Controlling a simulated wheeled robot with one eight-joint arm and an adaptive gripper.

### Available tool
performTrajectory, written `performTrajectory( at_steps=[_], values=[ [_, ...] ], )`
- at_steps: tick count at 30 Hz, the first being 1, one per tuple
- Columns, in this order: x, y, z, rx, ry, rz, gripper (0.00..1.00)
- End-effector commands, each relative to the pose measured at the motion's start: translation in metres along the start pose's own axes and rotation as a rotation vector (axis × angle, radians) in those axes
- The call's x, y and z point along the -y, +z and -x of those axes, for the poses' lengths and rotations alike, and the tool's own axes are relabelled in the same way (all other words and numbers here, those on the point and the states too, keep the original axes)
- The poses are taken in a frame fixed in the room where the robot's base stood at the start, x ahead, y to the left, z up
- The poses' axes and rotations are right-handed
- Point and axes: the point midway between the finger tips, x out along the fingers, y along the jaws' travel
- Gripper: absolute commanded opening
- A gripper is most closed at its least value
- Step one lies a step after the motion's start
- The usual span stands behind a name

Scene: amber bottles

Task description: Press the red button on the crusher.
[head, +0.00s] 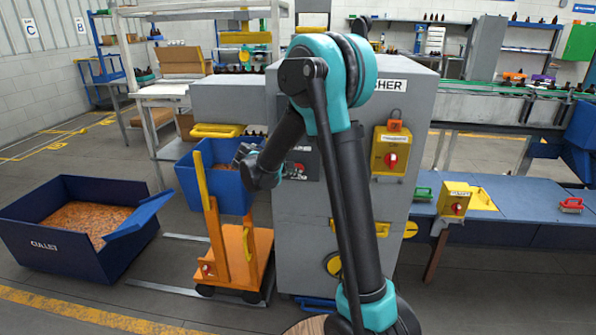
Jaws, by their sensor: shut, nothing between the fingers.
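The crusher (242,104) is a large grey cabinet in the middle, with a white label ending in "SHER" at its upper right. A yellow box with a round red control (391,160) is on its front, to the right of my arm. A dark panel (312,160) with a small red and white patch is partly hidden behind my arm; I cannot tell whether that patch is a button. My gripper (241,153) is small and dark at the end of my bent arm, left of the crusher's front. It is shut and empty, apart from the red control.
A yellow-orange cart (243,243) carrying a blue bin (205,178) stands left of the crusher. A blue cullet crate (70,252) lies farther left. Another yellow box with a red button (457,208) stands on the blue bench (530,208) at right. The front-left floor is clear.

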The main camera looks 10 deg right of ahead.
Motion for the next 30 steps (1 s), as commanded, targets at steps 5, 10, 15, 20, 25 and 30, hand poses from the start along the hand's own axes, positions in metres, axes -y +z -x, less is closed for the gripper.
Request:
performTrajectory(
  at_steps=[5, 10, 15, 20, 25, 30],
  values=[
    [0.004, 0.004, 0.005, 0.000, 0.000, 0.000, 0.00],
    [0.004, 0.004, 0.005, 0.000, 0.000, 0.000, 0.00],
    [0.004, 0.004, 0.006, 0.000, 0.000, 0.000, 0.00],
    [0.009, 0.009, 0.012, 0.001, 0.000, 0.000, 0.00],
    [0.016, 0.016, 0.023, -0.001, 0.000, 0.000, 0.00],
    [0.024, 0.024, 0.033, 0.000, 0.000, 0.001, 0.00]
  ],
)
